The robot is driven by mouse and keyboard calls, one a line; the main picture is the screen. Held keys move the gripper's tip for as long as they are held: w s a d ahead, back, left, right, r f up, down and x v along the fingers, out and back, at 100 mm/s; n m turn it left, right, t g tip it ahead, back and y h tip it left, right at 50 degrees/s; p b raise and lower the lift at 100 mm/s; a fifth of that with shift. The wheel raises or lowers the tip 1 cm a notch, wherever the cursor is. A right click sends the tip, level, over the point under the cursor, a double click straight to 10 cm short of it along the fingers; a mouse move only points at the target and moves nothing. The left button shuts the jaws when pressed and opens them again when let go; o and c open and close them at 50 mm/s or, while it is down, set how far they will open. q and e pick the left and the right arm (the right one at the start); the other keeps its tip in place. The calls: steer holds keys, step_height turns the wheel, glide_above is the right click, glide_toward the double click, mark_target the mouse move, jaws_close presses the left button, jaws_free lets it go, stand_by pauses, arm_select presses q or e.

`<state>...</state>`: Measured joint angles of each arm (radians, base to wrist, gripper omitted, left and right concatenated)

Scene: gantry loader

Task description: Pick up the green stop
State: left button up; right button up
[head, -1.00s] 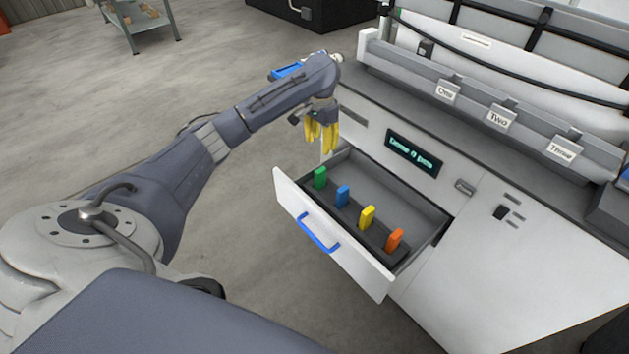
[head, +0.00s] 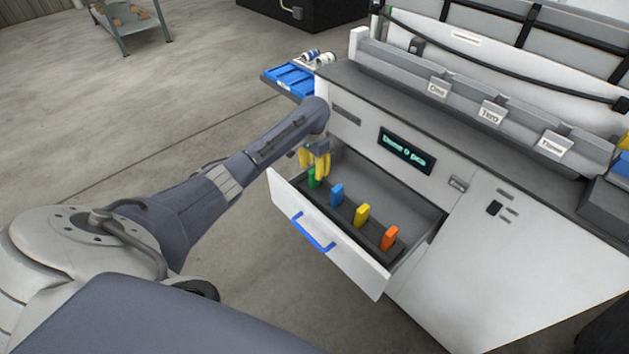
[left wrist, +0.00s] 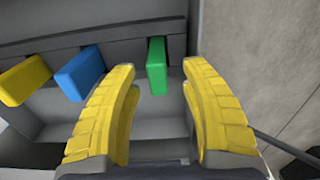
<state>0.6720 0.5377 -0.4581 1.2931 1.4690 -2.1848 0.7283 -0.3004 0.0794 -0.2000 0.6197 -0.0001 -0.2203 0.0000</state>
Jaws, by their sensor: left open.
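The green stop (head: 312,179) stands upright in the open drawer at the left end of a row of coloured stops. My left gripper (head: 316,170) is just above it, pointing down, and its yellow fingers partly hide it. In the left wrist view the green stop (left wrist: 157,66) shows between and beyond the open yellow fingers (left wrist: 164,88). The fingers are apart, with nothing held between them. My right gripper is not in view.
Blue (head: 337,195), yellow (head: 361,215) and orange (head: 389,238) stops stand in the same row. The drawer's front (head: 325,240) has a blue handle (head: 313,232). The grey cabinet top (head: 400,105) lies behind. A blue tray (head: 290,80) is at the back left.

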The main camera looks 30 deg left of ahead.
mark_target(314, 178)
arm_select(q)
steer(key=shift+s+d+f, duration=0.1)
steer(key=shift+f, duration=2.5)
jaws_close()
